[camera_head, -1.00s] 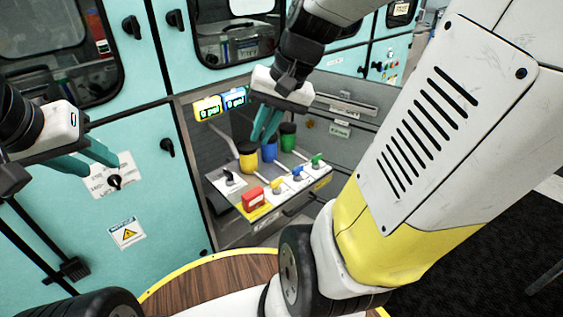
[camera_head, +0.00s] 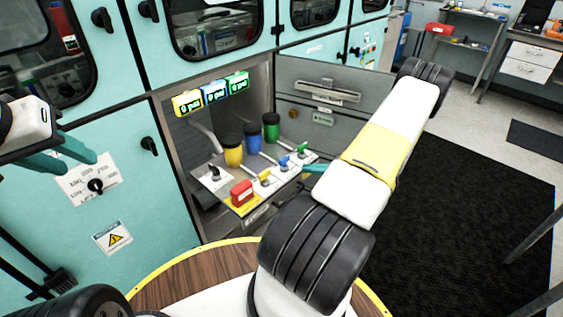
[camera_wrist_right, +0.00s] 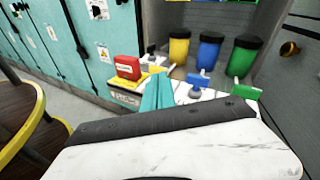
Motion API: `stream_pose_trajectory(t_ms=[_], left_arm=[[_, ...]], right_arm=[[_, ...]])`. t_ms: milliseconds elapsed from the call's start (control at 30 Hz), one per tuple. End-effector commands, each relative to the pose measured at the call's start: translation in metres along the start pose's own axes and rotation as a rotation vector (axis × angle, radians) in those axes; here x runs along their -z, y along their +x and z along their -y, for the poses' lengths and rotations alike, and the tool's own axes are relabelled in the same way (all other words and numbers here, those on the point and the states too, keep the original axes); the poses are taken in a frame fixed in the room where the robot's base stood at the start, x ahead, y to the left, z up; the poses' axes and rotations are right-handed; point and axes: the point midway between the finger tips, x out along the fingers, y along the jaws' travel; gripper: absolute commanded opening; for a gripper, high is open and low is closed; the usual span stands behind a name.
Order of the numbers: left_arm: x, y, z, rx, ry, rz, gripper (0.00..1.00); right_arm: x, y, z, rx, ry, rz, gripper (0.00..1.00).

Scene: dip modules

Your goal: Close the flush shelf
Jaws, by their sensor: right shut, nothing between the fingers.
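The flush shelf (camera_head: 247,174) is a grey tray sticking out of an open bay in the teal cabinet. It bears yellow (camera_head: 231,149), blue (camera_head: 252,141) and green (camera_head: 271,130) canisters with black tops, small coloured valves and a red block (camera_head: 241,193). My right gripper (camera_head: 314,168) is by the shelf's right front corner, mostly hidden by my arm. In the right wrist view its teal fingers (camera_wrist_right: 158,91) are together and empty, in front of the shelf's front edge; contact cannot be told. My left gripper (camera_head: 88,158) is open and empty at the left, before the cabinet.
Three gauge displays (camera_head: 213,93) reading 0 psi hang above the canisters. An opened grey door panel (camera_head: 325,105) stands right of the bay. A round wooden top with yellow rim (camera_head: 190,268) is in front. The dark floor mat (camera_head: 450,200) at right is clear.

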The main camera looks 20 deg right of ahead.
Motion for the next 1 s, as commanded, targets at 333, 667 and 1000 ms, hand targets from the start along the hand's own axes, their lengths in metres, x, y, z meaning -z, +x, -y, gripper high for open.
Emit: stream_pose_trajectory(t_ms=[333, 667, 1000], left_arm=[[0.0, 0.0, 0.0, 0.0, 0.0, 0.0, 0.36], [0.0, 0.0, 0.0, 0.0, 0.0, 0.0, 0.36], [0.0, 0.0, 0.0, 0.0, 0.0, 0.0, 0.36]], right_arm=[[0.122, -0.063, -0.03, 0.418, 0.242, 0.105, 0.0], [0.129, -0.043, -0.023, 0.453, 0.259, 0.114, 0.0], [0.126, 0.021, 0.009, 0.45, 0.259, 0.113, 0.0]])
